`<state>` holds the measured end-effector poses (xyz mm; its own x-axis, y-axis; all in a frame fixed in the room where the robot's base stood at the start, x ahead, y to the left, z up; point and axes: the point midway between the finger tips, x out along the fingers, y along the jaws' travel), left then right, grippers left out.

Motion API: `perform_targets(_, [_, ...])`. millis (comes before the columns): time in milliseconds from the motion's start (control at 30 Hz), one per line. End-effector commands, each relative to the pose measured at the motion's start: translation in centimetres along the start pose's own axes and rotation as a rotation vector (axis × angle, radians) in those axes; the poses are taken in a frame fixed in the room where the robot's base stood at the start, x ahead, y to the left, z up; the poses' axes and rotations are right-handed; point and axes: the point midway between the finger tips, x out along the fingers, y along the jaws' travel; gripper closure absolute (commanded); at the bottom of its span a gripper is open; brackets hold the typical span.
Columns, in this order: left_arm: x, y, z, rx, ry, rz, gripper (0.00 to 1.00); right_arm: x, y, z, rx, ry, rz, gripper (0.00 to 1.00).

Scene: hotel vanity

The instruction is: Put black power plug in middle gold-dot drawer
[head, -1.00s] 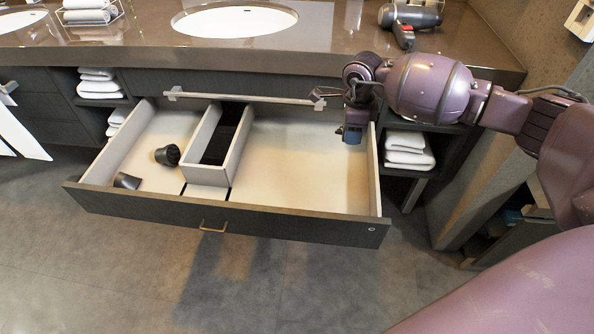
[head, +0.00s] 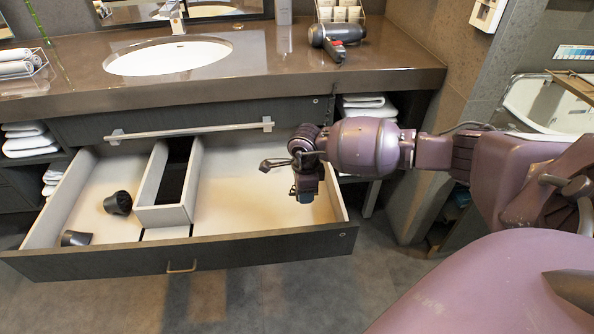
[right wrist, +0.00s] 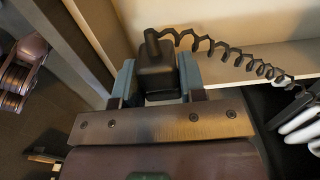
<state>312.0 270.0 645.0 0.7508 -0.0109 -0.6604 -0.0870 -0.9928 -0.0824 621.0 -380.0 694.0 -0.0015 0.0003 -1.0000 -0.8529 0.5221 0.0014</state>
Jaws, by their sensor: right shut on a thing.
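The black power plug (right wrist: 156,68) is between the blue-grey fingers of my right gripper (right wrist: 157,82) in the right wrist view, and a coiled black cord runs from it to the right. In the head view my right gripper (head: 305,194) points down over the right part of the open drawer (head: 215,252); the plug is hard to make out there. The drawer has a dark front with a gold-toned handle and a small pale dot near its right end. The dot's colour is unclear. My left gripper is out of view.
Inside the drawer are a box-like divider (head: 148,183) with a dark inside, a black round nozzle (head: 118,203) and a dark cup-like piece (head: 76,239). A towel bar (head: 190,132) spans behind. A hair dryer (head: 335,35) lies on the counter (head: 270,62).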

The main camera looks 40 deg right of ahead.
Motion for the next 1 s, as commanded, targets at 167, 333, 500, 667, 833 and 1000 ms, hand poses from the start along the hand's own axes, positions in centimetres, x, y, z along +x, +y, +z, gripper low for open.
perform_targets(167, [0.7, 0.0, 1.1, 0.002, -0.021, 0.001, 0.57, 4.5, 0.2, -0.1, 0.000, 0.004, 0.008, 0.90])
perform_targets(333, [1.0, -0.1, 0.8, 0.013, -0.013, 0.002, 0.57, 6.6, 0.1, 0.0, 0.001, 0.001, 0.003, 0.90])
perform_targets(500, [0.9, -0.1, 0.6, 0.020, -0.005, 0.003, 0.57, 7.2, 0.0, 0.0, 0.000, 0.000, -0.001, 0.90])
perform_targets(667, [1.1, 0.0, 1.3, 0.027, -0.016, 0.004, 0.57, 8.8, 0.1, 0.0, 0.000, 0.000, 0.004, 0.90])
perform_targets(833, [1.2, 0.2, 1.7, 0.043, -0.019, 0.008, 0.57, 11.8, 0.2, 0.0, 0.000, 0.003, 0.008, 0.90])
perform_targets(1000, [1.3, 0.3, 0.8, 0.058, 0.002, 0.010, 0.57, 12.9, 0.0, 0.0, 0.000, 0.000, 0.000, 0.90])
